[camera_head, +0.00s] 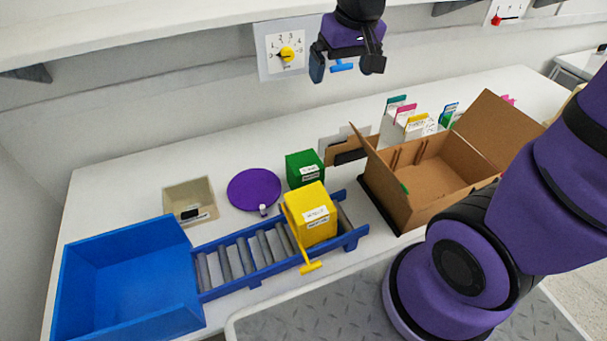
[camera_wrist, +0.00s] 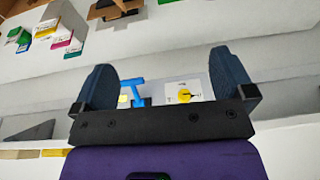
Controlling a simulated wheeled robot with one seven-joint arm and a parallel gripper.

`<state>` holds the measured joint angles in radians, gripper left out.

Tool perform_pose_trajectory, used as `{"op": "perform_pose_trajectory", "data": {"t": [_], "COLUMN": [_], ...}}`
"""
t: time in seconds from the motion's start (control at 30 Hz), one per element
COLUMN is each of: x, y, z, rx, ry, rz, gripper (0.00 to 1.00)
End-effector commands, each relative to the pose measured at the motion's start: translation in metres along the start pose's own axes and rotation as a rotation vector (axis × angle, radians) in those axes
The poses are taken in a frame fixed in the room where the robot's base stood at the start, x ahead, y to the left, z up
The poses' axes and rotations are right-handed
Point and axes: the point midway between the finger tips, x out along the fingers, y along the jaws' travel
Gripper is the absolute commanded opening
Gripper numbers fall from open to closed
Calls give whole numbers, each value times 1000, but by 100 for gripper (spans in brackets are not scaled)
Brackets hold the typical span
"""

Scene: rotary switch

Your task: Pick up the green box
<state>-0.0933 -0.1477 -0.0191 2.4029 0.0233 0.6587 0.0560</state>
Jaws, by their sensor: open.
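The green box (camera_head: 304,168) stands on the white table in the head view, behind the yellow box (camera_head: 311,214) and just right of the purple disc. It has a white label on its front. My gripper (camera_head: 344,70) is open and empty, high up near the wall, above and behind the green box and well apart from it. In the wrist view my gripper (camera_wrist: 170,85) shows its two dark fingers spread, with a blue T-shaped handle (camera_wrist: 132,90) and the yellow-knobbed rotary switch (camera_wrist: 184,94) seen between them. I cannot make out the green box in the wrist view.
The yellow box sits on a blue roller conveyor (camera_head: 254,283) that leads to a blue bin (camera_head: 128,281). A purple disc (camera_head: 254,189) and beige tray (camera_head: 190,201) lie left. An open cardboard box (camera_head: 440,165) stands right. A shelf edge (camera_head: 150,30) overhangs the table.

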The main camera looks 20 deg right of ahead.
Motion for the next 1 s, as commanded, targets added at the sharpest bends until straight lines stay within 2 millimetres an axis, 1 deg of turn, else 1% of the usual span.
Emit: {"op": "perform_pose_trajectory", "data": {"t": [0.03, 0.17, 0.2, 0.33, 0.4, 0.5, 0.6, 0.7, 0.87, 1.0], "x": [17, 58, 71, 116, 140, 171, 195, 210, 226, 244], "y": [-3, -9, -11, -18, -21, -25, -28, -29, -30, -29], "z": [-7, -22, -26, -34, -36, -38, -37, -36, -34, -29], "rx": [-1, 1, 1, 0, 1, 1, 1, 2, 2, 2], "ry": [-25, -72, -86, -132, -155, -184, -205, -219, -227, -231], "rz": [1, 4, 5, 11, 16, 22, 27, 31, 34, 35], "gripper": [100, 100, 100, 100, 100, 100, 100, 100, 100, 100]}}
